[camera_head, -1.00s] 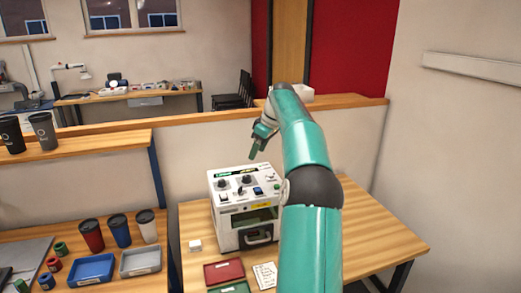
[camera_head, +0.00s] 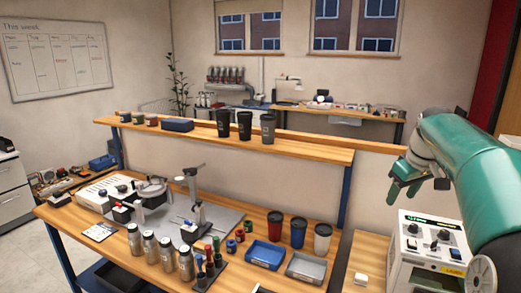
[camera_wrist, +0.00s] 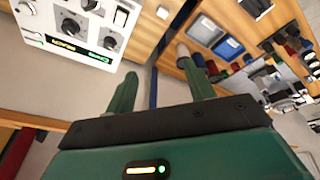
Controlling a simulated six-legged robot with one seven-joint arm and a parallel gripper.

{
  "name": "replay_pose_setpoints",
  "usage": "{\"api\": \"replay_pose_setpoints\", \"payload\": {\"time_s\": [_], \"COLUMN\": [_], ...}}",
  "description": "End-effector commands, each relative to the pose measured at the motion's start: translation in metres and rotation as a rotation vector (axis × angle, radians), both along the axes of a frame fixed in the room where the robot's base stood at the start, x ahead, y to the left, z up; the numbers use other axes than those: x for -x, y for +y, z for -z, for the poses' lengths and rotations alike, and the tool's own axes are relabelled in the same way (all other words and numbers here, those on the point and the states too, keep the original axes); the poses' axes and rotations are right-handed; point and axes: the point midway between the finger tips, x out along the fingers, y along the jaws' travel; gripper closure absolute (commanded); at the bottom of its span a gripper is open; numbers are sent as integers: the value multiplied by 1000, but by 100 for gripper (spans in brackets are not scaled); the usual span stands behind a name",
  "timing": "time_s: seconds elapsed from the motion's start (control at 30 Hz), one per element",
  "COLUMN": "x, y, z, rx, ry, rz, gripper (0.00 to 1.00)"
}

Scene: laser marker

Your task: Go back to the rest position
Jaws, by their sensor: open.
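My gripper (camera_head: 412,190) is at the right of the head view, raised above the white laser marker box (camera_head: 430,262). My green arm reaches in from the right edge. In the wrist view my gripper (camera_wrist: 160,92) has its two green fingers apart with nothing between them. The white box with its black knobs also shows at the upper left of the wrist view (camera_wrist: 85,25). The lower part of the box is cut off in the head view.
A bench (camera_head: 150,250) at left holds several steel bottles, a stand, a blue tray (camera_head: 264,254), a grey tray (camera_head: 306,268) and lidded cups. A raised shelf (camera_head: 300,146) behind carries black cups (camera_head: 244,125). A wall with a whiteboard (camera_head: 57,60) stands at far left.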

Motion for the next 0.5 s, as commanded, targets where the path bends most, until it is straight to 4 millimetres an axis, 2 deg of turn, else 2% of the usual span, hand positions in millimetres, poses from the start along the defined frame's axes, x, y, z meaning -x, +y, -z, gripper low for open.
{"api": "replay_pose_setpoints", "payload": {"time_s": [0.03,0.2,0.5], "x": [7,34,103], "y": [23,83,166], "z": [-4,-7,6], "rx": [13,35,44], "ry": [-2,-13,-61], "rz": [3,34,98], "gripper": [46,46,46]}}
